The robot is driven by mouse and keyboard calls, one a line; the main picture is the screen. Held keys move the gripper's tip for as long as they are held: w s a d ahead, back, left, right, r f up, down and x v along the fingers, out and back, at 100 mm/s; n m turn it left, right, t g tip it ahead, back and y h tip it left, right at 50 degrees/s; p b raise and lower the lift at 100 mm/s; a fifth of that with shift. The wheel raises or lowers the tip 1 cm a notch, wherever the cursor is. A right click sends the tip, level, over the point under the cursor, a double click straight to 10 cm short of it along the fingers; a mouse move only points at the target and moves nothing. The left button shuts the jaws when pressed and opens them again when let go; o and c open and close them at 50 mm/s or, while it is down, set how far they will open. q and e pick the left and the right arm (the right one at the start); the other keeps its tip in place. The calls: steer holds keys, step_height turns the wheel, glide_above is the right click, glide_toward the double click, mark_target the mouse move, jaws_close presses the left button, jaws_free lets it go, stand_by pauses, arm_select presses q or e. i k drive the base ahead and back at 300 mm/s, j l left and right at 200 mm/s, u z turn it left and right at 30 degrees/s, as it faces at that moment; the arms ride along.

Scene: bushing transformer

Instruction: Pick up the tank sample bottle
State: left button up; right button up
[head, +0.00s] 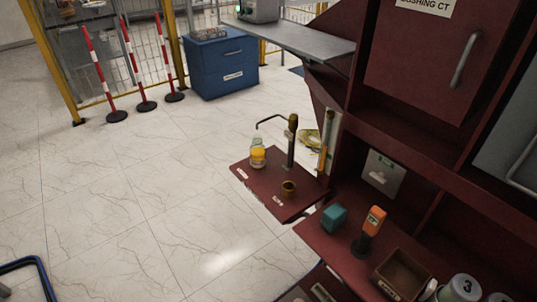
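A small clear bottle with yellow-orange liquid (258,156) stands upright on a small dark red shelf (262,186), near its back left edge. It looks like the tank sample bottle; its label is too small to read. A thin bent spout (268,119) on a dark post reaches over the bottle. A small brass-coloured cup (289,188) sits on the same shelf, to the right and nearer. Neither of my grippers is in view.
A lower red ledge holds a teal block (333,217), an orange handheld device (373,222), an open brown tray (401,276) and a container marked 3 (460,289). The red cabinet (420,60) fills the right. Open tiled floor (130,210) lies left of the shelf.

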mark_target(257, 149)
steer(key=j+z, duration=0.1)
steer(key=z, duration=1.65)
steer(key=k+j+z, duration=0.15)
steer(key=k, duration=0.25)
steer(key=k+j+z, duration=0.1)
steer(key=k, duration=0.35)
steer(key=k+j+z, duration=0.15)
steer(key=k, duration=0.3)
steer(key=j, duration=0.1)
